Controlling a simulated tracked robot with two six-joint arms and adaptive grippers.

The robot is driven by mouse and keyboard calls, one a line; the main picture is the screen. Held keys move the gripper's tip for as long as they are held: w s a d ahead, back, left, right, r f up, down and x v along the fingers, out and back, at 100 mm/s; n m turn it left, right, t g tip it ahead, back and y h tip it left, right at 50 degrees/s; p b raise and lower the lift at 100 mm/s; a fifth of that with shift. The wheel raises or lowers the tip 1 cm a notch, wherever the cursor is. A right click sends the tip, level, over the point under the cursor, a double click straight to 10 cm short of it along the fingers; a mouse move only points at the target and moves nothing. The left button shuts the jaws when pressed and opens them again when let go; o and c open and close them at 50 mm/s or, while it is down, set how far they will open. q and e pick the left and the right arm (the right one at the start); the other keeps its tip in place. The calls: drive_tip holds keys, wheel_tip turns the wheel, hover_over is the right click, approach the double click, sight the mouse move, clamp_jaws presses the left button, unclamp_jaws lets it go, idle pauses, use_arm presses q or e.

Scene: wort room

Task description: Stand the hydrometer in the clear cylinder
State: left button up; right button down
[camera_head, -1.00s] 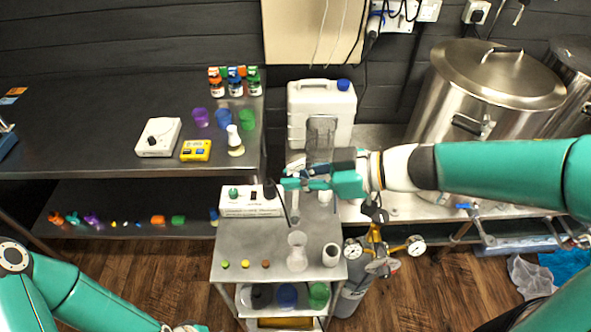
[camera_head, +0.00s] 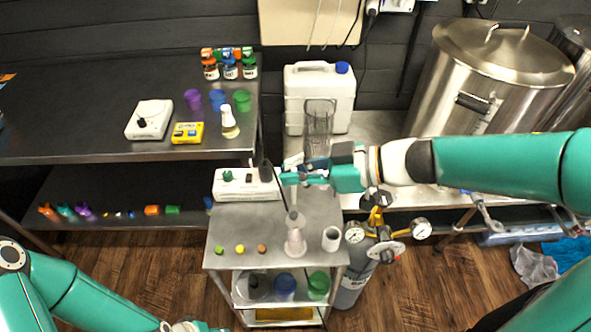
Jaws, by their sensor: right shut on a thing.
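My right gripper (camera_head: 288,179) is above the steel cart and shut on the hydrometer (camera_head: 293,200). The hydrometer is a thin pale rod hanging roughly upright below the fingers. Its lower end overlaps the top of a narrow, whitish see-through vessel (camera_head: 296,243) with a wider foot, which looks like the clear cylinder. I cannot tell whether the tip is inside or just above or in front of the rim. My left arm is at the lower left, and its gripper (camera_head: 185,326) is cut off by the bottom edge.
On the cart (camera_head: 225,222) stand a white cup (camera_head: 331,239), small coloured pieces and a white device (camera_head: 240,184) with a dark probe. A tall clear jar (camera_head: 319,125) stands behind my right gripper by a white jug (camera_head: 340,85). A gas bottle (camera_head: 352,285) stands right of the cart.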

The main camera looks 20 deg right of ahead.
sight(296, 204)
drive_tip(key=shift+f+b, duration=2.65)
drive_tip(key=shift+f, duration=1.85)
drive_tip(key=c, duration=1.1)
unclamp_jaws()
drive_tip(key=shift+c, duration=0.2)
drive_tip(key=shift+d, duration=0.1)
drive_tip(key=v, duration=1.2)
drive_tip(key=shift+f, duration=0.15)
